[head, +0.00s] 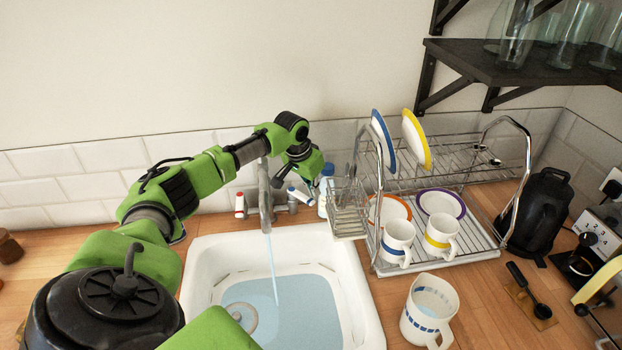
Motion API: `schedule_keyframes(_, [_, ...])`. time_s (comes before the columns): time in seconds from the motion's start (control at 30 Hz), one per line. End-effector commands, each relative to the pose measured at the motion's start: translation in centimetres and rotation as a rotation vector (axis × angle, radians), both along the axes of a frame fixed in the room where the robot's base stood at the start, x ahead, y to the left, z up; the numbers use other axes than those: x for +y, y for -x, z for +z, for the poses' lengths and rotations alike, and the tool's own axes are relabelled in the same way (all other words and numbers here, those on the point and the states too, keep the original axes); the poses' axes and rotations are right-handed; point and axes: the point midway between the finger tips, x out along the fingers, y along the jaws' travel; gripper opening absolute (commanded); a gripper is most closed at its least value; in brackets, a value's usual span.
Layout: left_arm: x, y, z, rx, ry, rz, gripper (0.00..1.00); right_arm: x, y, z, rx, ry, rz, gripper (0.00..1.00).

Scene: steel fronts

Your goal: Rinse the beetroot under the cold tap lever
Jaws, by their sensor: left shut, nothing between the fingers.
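My left gripper (281,182) is shut and empty, reaching over the back of the sink beside the tap. It is close to the cold tap lever (300,196), white with a blue end; I cannot tell whether they touch. The red-marked lever (239,204) is on the left of the metal spout (265,200). A stream of water (272,268) falls from the spout into the white sink (349,277), which holds bluish water. No beetroot can be made out in view. My right gripper is not in view.
A chrome dish rack (480,250) with plates and mugs stands right of the sink. A white jug (430,308) is in front of it. A blue-capped bottle (324,198) is behind the sink. Dark shelving (520,70) hangs upper right.

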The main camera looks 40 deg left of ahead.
Motion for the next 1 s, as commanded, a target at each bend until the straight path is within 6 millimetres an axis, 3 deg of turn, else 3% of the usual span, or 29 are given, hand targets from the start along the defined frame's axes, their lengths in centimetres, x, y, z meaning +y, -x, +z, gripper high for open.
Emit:
schedule_keyframes(0.47, [0.02, -0.20, -0.76, 0.001, -0.001, -0.004, 0.00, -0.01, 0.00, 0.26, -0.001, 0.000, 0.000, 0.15])
schedule_keyframes(1.0, [-0.01, -0.23, -0.76, 0.001, 0.000, -0.126, 0.00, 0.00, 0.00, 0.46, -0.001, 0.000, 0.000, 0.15])
